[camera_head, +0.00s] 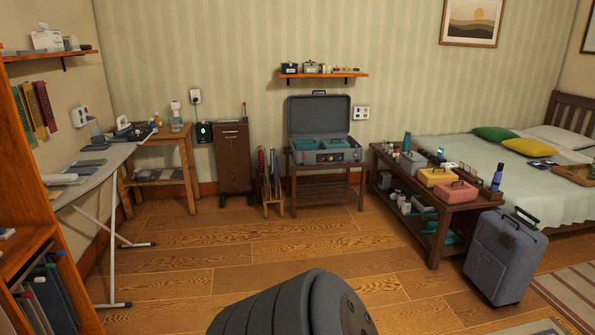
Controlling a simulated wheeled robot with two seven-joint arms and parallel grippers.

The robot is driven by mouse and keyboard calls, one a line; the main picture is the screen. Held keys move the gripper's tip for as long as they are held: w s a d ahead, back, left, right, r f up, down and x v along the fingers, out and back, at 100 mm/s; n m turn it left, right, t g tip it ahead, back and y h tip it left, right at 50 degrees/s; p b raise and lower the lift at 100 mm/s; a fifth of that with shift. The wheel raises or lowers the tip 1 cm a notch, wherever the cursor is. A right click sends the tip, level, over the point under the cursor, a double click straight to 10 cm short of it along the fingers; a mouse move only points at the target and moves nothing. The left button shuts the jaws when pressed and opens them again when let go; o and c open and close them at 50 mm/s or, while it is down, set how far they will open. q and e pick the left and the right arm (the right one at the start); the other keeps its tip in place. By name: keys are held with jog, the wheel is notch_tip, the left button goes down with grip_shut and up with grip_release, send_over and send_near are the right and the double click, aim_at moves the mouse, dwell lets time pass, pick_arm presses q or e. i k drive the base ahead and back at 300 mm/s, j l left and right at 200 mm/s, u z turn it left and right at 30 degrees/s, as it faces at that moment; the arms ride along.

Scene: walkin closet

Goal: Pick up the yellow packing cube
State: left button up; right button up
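The yellow packing cube (437,177) sits on top of the low dark wooden bench (425,196) at the right. It has a dark handle on top. A pink packing cube (456,192) stands beside it, nearer to me and a little to the right. Neither of my grippers is in view. A dark rounded part of my own body shows at the bottom middle. I am some distance from the bench, across open floor.
A grey-blue suitcase (504,256) stands upright at the bench's near right end. Bottles and a grey container share the bench top. An open case (320,128) rests on a rack at the back. A bed (490,150) lies behind the bench. The middle wooden floor (270,250) is clear.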

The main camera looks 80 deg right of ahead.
aim_at(429, 177)
jog(key=z, duration=3.75)
